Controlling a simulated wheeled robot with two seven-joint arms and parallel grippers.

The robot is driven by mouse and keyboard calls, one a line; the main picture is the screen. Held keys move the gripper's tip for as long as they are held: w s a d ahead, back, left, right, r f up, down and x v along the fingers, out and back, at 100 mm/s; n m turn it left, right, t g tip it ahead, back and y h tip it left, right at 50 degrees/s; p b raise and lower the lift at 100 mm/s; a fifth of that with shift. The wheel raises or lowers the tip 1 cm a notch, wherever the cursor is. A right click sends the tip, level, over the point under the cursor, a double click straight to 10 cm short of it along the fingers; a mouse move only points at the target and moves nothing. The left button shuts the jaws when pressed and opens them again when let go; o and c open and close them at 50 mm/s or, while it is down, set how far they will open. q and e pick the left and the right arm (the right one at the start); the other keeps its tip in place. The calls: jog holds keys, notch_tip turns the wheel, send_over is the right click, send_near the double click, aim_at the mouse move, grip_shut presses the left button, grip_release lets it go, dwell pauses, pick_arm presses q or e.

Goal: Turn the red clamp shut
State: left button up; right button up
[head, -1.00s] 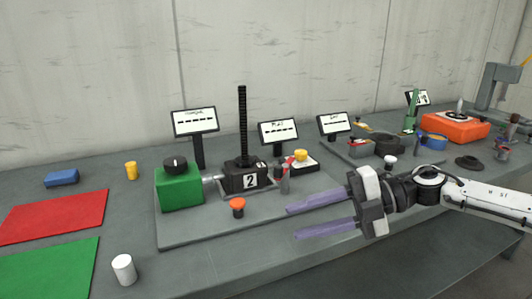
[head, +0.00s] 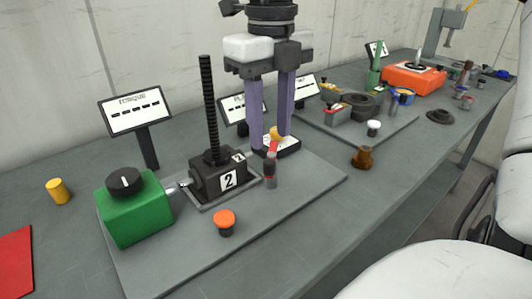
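The red clamp (head: 272,150) is a small red lever on a dark, short post beside the black screw jack (head: 219,178) marked 2, on the grey base plate. My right gripper (head: 272,142) comes down from above with its two purple fingers apart. I cannot tell whether either finger touches the lever. The jack's black threaded column (head: 208,105) stands upright left of the fingers. My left gripper is not in view.
A green box with a black dial (head: 135,207) stands left of the jack, and an orange button (head: 225,222) in front. A sign (head: 136,111) stands behind. A brown knobbed piece (head: 363,156) is to the right. The plate's front right is clear.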

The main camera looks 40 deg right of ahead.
aim_at(269, 161)
notch_tip(269, 161, down, 6)
jog(key=shift+f, duration=0.2)
jog(key=shift+w, duration=0.1)
jog(key=shift+c, duration=0.3)
grip_shut()
